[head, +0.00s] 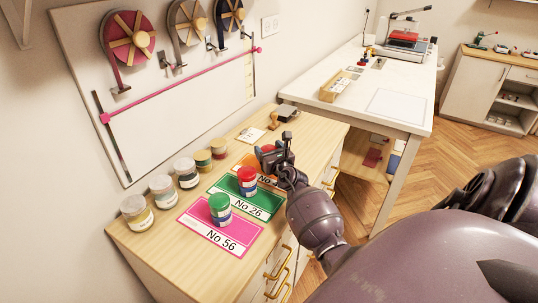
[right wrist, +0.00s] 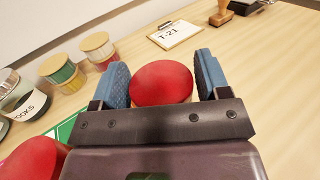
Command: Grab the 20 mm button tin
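A red-lidded tin (right wrist: 161,82) is between the two blue finger pads of my right gripper (right wrist: 163,78) in the right wrist view. The pads are right beside the lid, with little or no gap; I cannot tell whether they press on it. In the head view my right gripper (head: 277,156) is over an orange card (head: 245,161) and its tin's red lid (head: 267,148) shows partly behind the fingers. Another red-lidded tin (head: 247,181) stands on the green No 26 card (head: 268,203). A green-lidded tin (head: 220,209) stands on the pink No 56 card (head: 243,248). No size is readable. My left gripper is not in view.
Several jars (head: 162,190) line the back of the wooden cabinet top (head: 150,245). A T-21 tag (right wrist: 174,34) and a wooden stamp (right wrist: 222,14) lie beyond the gripper. A pegboard with reels (head: 180,90) rises behind. A white table (head: 378,83) stands farther right.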

